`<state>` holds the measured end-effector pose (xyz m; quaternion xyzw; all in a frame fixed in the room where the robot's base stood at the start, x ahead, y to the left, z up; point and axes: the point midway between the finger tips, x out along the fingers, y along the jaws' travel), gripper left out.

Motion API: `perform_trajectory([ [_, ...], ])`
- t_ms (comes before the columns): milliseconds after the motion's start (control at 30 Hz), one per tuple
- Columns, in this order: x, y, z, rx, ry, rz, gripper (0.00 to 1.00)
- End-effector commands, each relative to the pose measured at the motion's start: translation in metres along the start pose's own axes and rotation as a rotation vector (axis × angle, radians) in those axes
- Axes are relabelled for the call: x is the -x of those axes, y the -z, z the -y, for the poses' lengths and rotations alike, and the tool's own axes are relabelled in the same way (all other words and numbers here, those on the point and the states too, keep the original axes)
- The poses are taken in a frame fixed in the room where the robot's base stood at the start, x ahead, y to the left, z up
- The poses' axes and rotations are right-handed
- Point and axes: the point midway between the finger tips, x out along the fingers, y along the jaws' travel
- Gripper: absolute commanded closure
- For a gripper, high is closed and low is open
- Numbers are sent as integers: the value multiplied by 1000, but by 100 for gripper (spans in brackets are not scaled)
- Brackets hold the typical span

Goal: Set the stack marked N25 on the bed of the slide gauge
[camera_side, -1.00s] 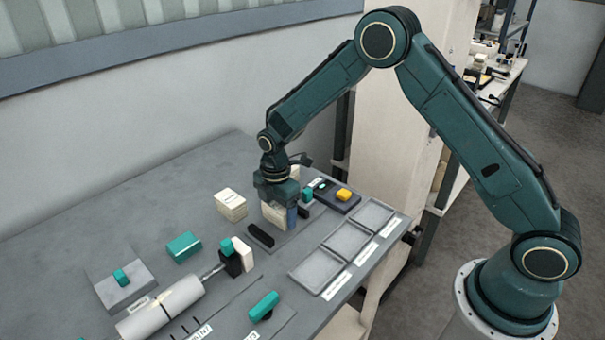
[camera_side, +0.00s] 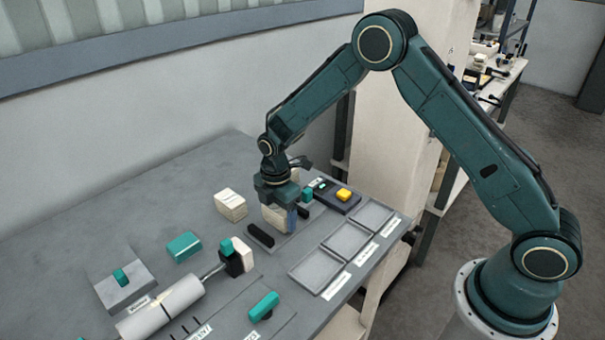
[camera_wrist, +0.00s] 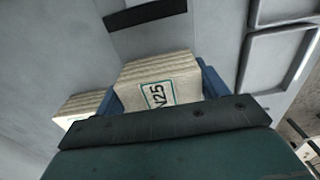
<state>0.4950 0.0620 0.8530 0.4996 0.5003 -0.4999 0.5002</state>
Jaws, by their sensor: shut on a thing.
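My gripper (camera_side: 281,214) is shut on a pale paper stack (camera_side: 273,217). In the wrist view the stack (camera_wrist: 158,82) is marked N25 and sits between my blue fingers (camera_wrist: 160,92). The held stack is at the grey bed (camera_side: 283,243) of what looks like the slide gauge, between a black bar (camera_side: 260,235) and a darker part on the right. The bar also shows in the wrist view (camera_wrist: 145,14). I cannot tell whether the stack's underside touches the bed. My gripper hides part of the gauge.
Another pale stack (camera_side: 230,205) stands just left of the gauge. Three shallow trays (camera_side: 319,273) lie to the right, and a dark box with a yellow button (camera_side: 343,194) is behind. A teal block (camera_side: 184,247) and a white roller (camera_side: 160,308) are at the left.

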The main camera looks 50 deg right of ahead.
Motion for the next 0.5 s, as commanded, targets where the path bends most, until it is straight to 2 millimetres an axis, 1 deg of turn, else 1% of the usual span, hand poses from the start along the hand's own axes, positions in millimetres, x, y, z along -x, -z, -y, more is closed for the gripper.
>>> perform_trajectory([
  [500, -5, 0, 0, 0, -1, 0, 50],
])
